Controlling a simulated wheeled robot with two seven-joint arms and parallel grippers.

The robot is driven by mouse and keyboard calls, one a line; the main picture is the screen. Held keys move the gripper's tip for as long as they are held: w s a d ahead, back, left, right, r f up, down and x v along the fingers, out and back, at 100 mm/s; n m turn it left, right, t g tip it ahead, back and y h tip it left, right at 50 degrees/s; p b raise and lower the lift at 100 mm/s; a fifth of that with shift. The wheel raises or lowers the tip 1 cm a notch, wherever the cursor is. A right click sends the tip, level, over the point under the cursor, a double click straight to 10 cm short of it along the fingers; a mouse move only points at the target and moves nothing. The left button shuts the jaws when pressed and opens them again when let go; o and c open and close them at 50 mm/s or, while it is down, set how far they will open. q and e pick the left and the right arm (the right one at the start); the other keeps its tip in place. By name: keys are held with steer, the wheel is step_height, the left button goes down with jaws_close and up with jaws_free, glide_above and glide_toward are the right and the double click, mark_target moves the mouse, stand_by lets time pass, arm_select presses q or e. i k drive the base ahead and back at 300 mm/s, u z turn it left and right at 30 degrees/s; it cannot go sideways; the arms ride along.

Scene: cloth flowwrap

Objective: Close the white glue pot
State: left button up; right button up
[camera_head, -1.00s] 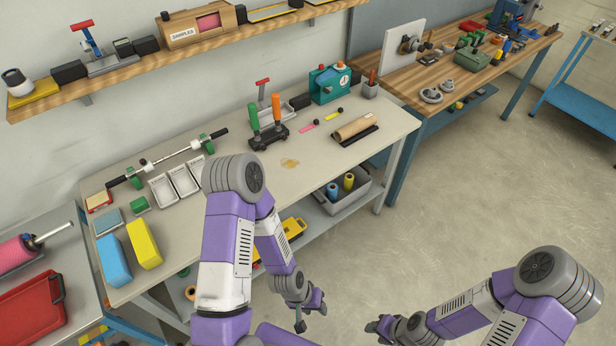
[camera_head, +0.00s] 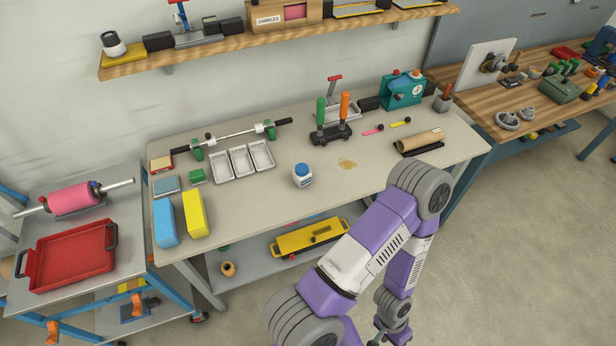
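A small white pot with a blue top (camera_head: 303,176) stands upright on the near part of the pale workbench (camera_head: 275,205). My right gripper is out of view.
White trays (camera_head: 238,174), a rack with green and orange handles (camera_head: 331,134) and a brown roll (camera_head: 420,141) lie on the bench. Blue and yellow blocks (camera_head: 195,214) stand at its left end. A red tray (camera_head: 73,256) is on the left cart. Bench space around the pot is clear.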

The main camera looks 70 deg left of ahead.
mark_target(302, 182)
steer(key=i, duration=1.5)
steer(key=u, duration=3.55)
